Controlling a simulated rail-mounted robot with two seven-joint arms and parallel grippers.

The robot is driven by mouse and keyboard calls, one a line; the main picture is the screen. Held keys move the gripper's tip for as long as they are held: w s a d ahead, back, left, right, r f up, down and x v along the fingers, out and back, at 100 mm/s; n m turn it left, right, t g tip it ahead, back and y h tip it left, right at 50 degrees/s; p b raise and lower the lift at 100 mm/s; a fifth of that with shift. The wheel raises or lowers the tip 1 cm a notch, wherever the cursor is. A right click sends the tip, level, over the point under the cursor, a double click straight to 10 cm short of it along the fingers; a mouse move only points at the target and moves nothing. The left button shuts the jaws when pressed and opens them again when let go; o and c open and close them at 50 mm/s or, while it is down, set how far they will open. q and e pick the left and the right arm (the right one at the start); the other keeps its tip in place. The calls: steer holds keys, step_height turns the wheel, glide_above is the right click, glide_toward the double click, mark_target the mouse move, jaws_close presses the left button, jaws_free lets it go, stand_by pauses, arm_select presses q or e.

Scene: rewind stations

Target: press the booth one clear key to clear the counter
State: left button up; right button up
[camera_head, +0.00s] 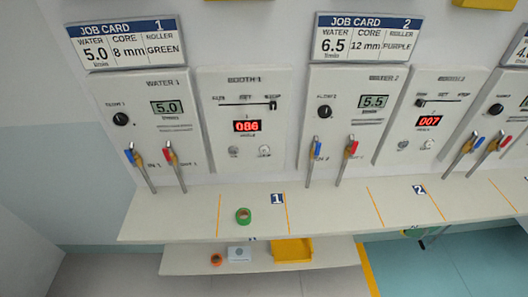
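The booth 1 panel (241,118) is on the wall, left of centre, and its red counter display (247,126) reads 086. A slider (272,104) sits at the right end of its track above the display. Two round keys are below the display, a left key (233,152) and a right key (264,151). Their labels are too small to read, so I cannot tell which is the clear key. Neither of my grippers is in view.
The water 1 panel (148,115) shows 5.0, with levers below it. A green roll (243,215) lies on the shelf (180,219) before booth 1. A yellow tray (293,250) sits on the lower shelf. The booth 2 counter (429,121) reads 007.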

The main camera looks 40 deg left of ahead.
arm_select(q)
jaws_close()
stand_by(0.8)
